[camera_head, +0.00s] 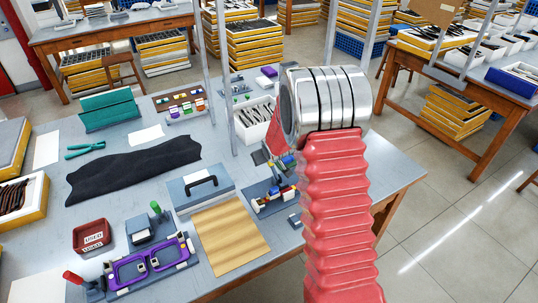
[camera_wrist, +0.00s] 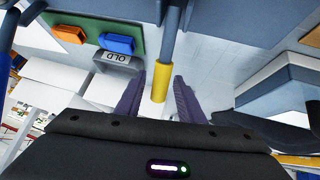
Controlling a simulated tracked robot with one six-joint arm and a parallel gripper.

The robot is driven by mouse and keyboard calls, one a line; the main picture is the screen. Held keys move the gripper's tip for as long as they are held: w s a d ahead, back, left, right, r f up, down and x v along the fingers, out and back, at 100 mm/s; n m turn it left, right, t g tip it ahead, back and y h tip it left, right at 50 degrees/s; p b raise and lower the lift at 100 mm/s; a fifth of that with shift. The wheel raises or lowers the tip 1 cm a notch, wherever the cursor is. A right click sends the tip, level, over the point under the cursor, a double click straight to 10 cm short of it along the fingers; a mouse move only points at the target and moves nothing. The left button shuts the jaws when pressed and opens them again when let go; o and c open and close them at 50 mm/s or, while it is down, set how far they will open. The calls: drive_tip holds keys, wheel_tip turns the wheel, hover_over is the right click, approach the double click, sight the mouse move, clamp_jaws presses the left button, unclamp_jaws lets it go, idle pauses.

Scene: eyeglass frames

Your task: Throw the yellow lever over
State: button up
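The yellow lever shows in the wrist view as a grey-blue rod (camera_wrist: 172,38) with a yellow grip (camera_wrist: 161,82) at its near end. My gripper (camera_wrist: 158,92) is open, with one dark purple finger on each side of the yellow grip. The grip appears to lie between the fingertips, with a narrow gap at each side; I cannot tell how deep it sits. In the head view my red, ribbed arm hides my gripper, and I cannot make out the yellow lever there.
In the wrist view, a green board with an orange block (camera_wrist: 70,34) and a blue block (camera_wrist: 116,43) is at upper left, beside a grey "OLD" tray (camera_wrist: 118,61). On the head view's bench stand a green-knobbed device (camera_head: 155,208), a red-handled purple fixture (camera_head: 150,265) and a grey case (camera_head: 200,187).

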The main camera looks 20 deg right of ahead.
drive_tip(key=v, duration=0.9)
idle(0.3)
drive_tip(key=shift+s, duration=0.15)
drive_tip(key=shift+a, duration=0.1)
idle(1.0)
drive_tip(key=s+d, duration=0.1)
drive_tip(key=s+f+g+h, duration=0.1)
drive_tip(key=s, duration=0.1)
drive_tip(key=s+d+f+g, duration=0.1)
drive_tip(key=s, duration=0.1)
drive_tip(key=shift+s+d+f, duration=0.15)
drive_tip(key=shift+d+f, duration=0.1)
drive_tip(key=shift+d, duration=0.1)
drive_tip(key=s+a+r, duration=0.5)
drive_tip(key=s+r, duration=0.1)
drive_tip(key=s, duration=0.3)
drive_tip(key=s+a+r+y, duration=0.1)
drive_tip(key=s+a+r, duration=0.5)
drive_tip(key=s, duration=0.4)
drive_tip(key=s+a+r+m+y, duration=0.1)
drive_tip(key=s+a+r, duration=0.4)
drive_tip(key=s+r, duration=0.3)
drive_tip(key=shift+s+r, duration=0.25)
drive_tip(key=shift+s, duration=0.75)
